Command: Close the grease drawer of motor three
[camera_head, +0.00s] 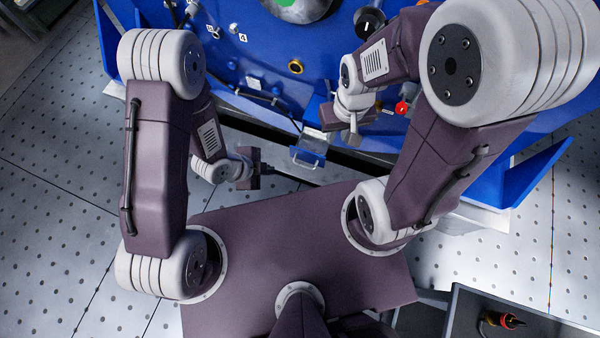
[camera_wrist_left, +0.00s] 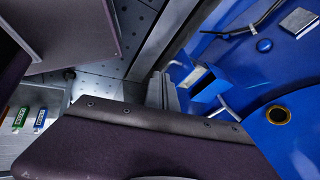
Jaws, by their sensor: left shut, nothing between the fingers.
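A small blue drawer (camera_head: 305,156) with a pale metal handle juts from the low front of the blue motor housing (camera_head: 275,50), in the middle of the head view. It looks pulled out, with a grey inside showing behind its front. A blue box-like part, likely this drawer (camera_wrist_left: 208,86), shows in the left wrist view. My left gripper (camera_head: 270,169) is shut and empty, to the left of the drawer and apart from it; its grey fingers (camera_wrist_left: 163,92) show in the wrist view. My right gripper (camera_head: 350,137) is just right of the drawer; its fingers are too small to judge.
A red knob (camera_head: 402,108) and a yellow-ringed port (camera_head: 295,66) are on the housing. A blue angled plate (camera_head: 537,165) sticks out at right. A dark bin (camera_head: 465,312) with a red-and-black tool stands at lower right. Perforated floor is clear at left.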

